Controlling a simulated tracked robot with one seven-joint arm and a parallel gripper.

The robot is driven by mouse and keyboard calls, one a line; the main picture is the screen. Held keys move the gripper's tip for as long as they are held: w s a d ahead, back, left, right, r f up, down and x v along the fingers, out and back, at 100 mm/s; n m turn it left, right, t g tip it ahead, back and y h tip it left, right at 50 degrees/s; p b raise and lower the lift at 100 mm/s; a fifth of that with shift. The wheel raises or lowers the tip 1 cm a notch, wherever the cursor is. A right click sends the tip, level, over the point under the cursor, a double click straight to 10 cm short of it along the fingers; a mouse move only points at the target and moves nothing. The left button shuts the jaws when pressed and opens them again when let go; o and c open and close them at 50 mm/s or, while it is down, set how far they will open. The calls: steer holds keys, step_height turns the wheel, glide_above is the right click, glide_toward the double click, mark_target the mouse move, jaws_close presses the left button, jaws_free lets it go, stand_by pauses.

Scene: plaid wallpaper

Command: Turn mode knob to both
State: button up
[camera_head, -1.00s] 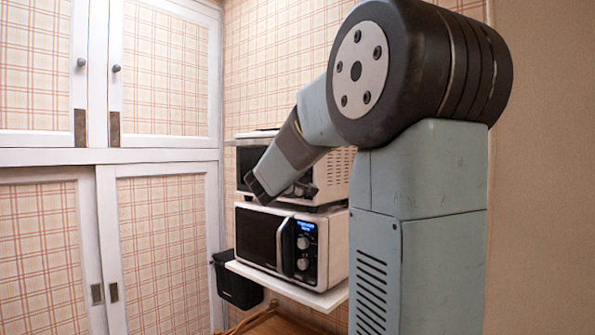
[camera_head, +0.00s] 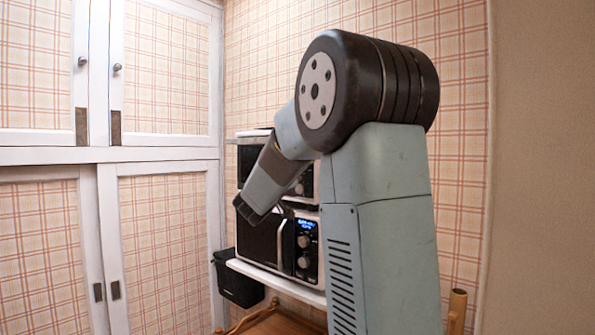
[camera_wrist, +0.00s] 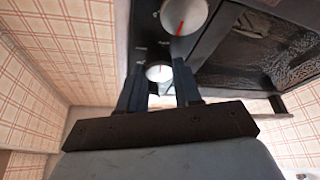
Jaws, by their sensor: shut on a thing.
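In the wrist view my gripper (camera_wrist: 158,67) has its two dark fingers on either side of a small white knob (camera_wrist: 158,73) with a red mark, on a dark control panel, and is shut on it. A larger white knob (camera_wrist: 183,14) with a red line sits on the same panel. Panel lettering is too small to read. In the head view the upper oven (camera_head: 246,162) stands over the lower microwave (camera_head: 262,238), and my arm hides part of both. My fingers cannot be made out there, so I cannot tell which appliance the held knob belongs to.
The lower microwave has a lit blue display (camera_head: 307,224) and stands on a white shelf (camera_head: 275,277). A black basket (camera_head: 238,280) hangs at its left. White cabinets (camera_head: 160,160) with plaid panels fill the left. A wooden surface (camera_head: 280,324) is below.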

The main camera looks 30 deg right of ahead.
steer(key=shift+w+f+m+g+h, duration=0.15)
steer(key=shift+m+g+h, duration=0.15)
steer(key=shift+m, duration=0.5)
steer(key=shift+w+f+m+g+h, duration=0.15)
steer(key=shift+m+g, duration=0.25)
steer(key=shift+m, duration=0.4)
steer(key=shift+s+r+m, duration=0.1)
steer(key=shift+s+m, duration=0.05)
steer(key=shift+m, duration=0.15)
steer(key=o, duration=1)
steer(key=shift+r, duration=0.1)
steer(key=shift+o, duration=0.2)
steer(key=v, duration=1.4)
